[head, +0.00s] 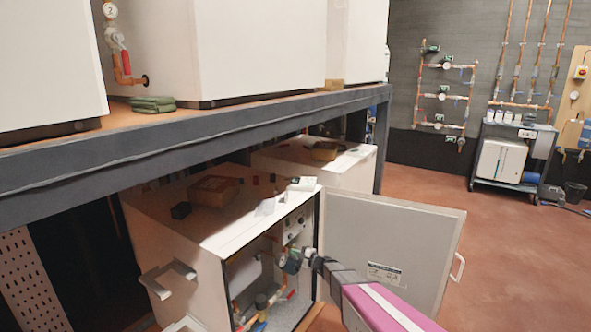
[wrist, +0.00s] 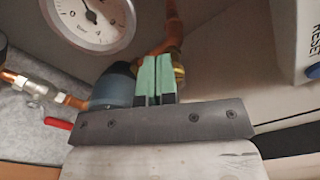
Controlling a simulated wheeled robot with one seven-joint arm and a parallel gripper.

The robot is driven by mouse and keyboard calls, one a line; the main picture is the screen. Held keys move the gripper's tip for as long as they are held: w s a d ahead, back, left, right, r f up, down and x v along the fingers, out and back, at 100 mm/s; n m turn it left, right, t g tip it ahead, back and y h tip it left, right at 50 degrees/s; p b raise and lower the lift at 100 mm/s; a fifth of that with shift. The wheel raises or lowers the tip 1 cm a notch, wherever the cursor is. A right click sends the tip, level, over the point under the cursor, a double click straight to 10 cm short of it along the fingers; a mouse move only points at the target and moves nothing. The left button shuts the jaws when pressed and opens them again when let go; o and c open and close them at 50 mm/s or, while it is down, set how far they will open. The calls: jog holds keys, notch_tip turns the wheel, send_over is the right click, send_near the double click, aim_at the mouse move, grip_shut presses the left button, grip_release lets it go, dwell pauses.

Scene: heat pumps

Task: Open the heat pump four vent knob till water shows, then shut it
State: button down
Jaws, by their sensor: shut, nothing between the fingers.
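The open white cabinet (head: 190,255) stands under the shelf; I can read no number four on it. My gripper (head: 305,257) reaches inside it past the open door. In the wrist view my gripper's green fingertips (wrist: 156,76) are shut together and hold nothing. A dark blue-grey cylinder (wrist: 115,84) is just left of the fingertips; touching or apart, I cannot tell. A brass fitting (wrist: 179,72) on a copper pipe shows just right of and behind them. I cannot tell which part is the vent knob; the fingers hide some of the fittings. No water shows.
The open door (head: 385,245) stands to the right of my arm. A dial gauge (wrist: 92,20) is above left of the fingers, and a box with a blue reset button (wrist: 313,71) is at right. A red lever (wrist: 58,124) lies left. The shelf beam (head: 200,150) runs overhead.

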jog(key=shift+w+a+r, duration=0.2)
jog(key=shift+w+a, duration=0.4)
jog(key=shift+w, duration=0.2)
jog(key=shift+w+d+r, duration=0.2)
jog(key=shift+w+r, duration=0.35)
jog(key=shift+r, duration=0.2)
jog(key=shift+s+a+r, duration=0.1)
jog(key=shift+s+a, duration=0.1)
jog(key=shift+s, duration=0.15)
dwell(0.3)
jog(key=shift+d, duration=0.1)
jog(key=v, duration=0.6)
jog(key=shift+s, duration=0.55)
jog(key=shift+d, duration=0.1)
